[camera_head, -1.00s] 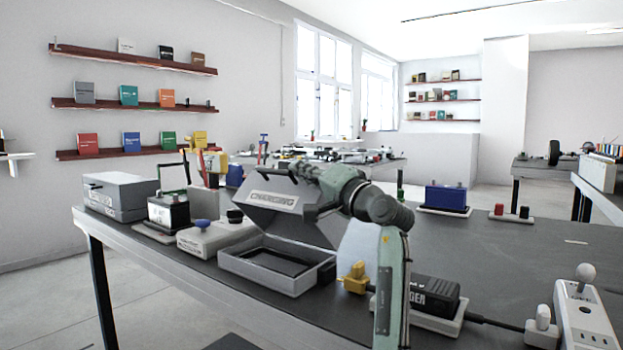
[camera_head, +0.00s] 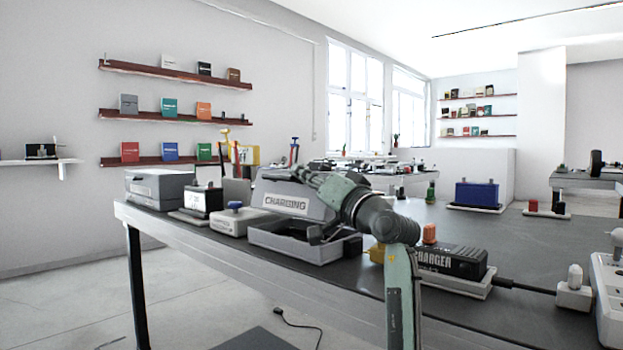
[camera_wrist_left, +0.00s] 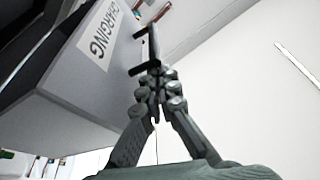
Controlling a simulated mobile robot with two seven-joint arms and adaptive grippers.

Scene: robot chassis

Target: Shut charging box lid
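The grey charging box (camera_head: 293,247) sits near the table's front edge with its lid (camera_head: 292,193) raised at the back. The lid carries a "CHARGING" label, which also shows on the lid in the left wrist view (camera_wrist_left: 75,60). My left gripper (camera_head: 318,180) is at the lid's upper right side, its arm rising from the bottom of the picture. In the left wrist view its fingers (camera_wrist_left: 153,78) are drawn together beside a thin black bracket at the lid's edge. I cannot tell whether they touch it. My right gripper is not in view.
A white unit with a blue knob (camera_head: 240,221), a black battery (camera_head: 203,200) and a grey case (camera_head: 160,188) stand left of the box. A black charger (camera_head: 450,260) and a white power strip (camera_head: 607,290) lie to the right. The tabletop behind the charger is mostly clear.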

